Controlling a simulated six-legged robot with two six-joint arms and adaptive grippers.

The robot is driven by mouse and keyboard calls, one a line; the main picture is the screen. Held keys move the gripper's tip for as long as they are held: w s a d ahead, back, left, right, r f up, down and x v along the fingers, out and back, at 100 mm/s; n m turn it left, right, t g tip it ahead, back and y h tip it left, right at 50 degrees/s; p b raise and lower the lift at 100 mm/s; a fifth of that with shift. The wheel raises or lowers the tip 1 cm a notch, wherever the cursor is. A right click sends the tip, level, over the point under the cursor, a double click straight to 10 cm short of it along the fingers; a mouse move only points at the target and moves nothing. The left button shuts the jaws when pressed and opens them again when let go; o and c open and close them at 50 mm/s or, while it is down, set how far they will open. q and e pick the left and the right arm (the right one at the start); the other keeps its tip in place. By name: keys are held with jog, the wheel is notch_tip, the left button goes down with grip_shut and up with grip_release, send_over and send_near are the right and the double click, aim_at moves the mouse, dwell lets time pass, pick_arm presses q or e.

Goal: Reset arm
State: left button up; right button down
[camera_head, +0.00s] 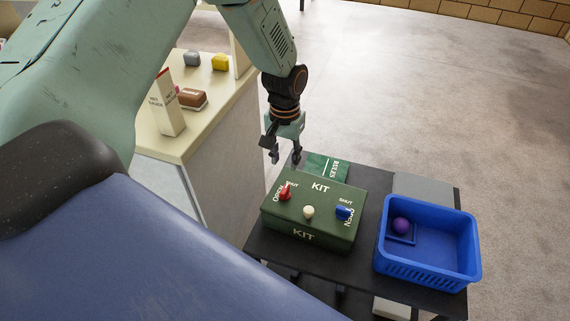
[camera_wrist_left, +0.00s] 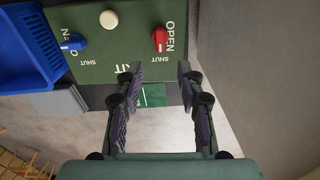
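My left gripper (camera_head: 284,152) hangs above the far left side of the green kit box (camera_head: 300,226), pointing down. In the left wrist view its two fingers (camera_wrist_left: 159,75) are apart with nothing between them. The kit box has a red knob (camera_head: 285,192), a cream round button (camera_head: 308,212) and a blue knob (camera_head: 343,213) on top, with OPEN and SHUT printed by each coloured knob. The box also shows in the left wrist view (camera_wrist_left: 115,60), beyond the fingertips. My right gripper is in neither view.
The box stands on a black table (camera_head: 309,273). A green rules card (camera_head: 328,166) lies behind the box. A cream counter (camera_head: 220,109) at left carries a white carton (camera_head: 167,104) and several small blocks.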

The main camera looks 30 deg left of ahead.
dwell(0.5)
pick_arm(q)
jog(key=s+d+f+t, duration=0.3)
jog(key=s+d+f, duration=0.3)
jog(key=s+f, duration=0.1)
jog(key=s+d+f+g, duration=0.1)
jog(key=s+f, duration=0.1)
jog(key=s, duration=1)
jog(key=s+d+f+m+g, duration=0.1)
jog(key=s+f+g, duration=0.1)
jog(key=s, duration=1.1)
jog(key=shift+f, duration=0.15)
jog(key=shift+s, duration=0.1)
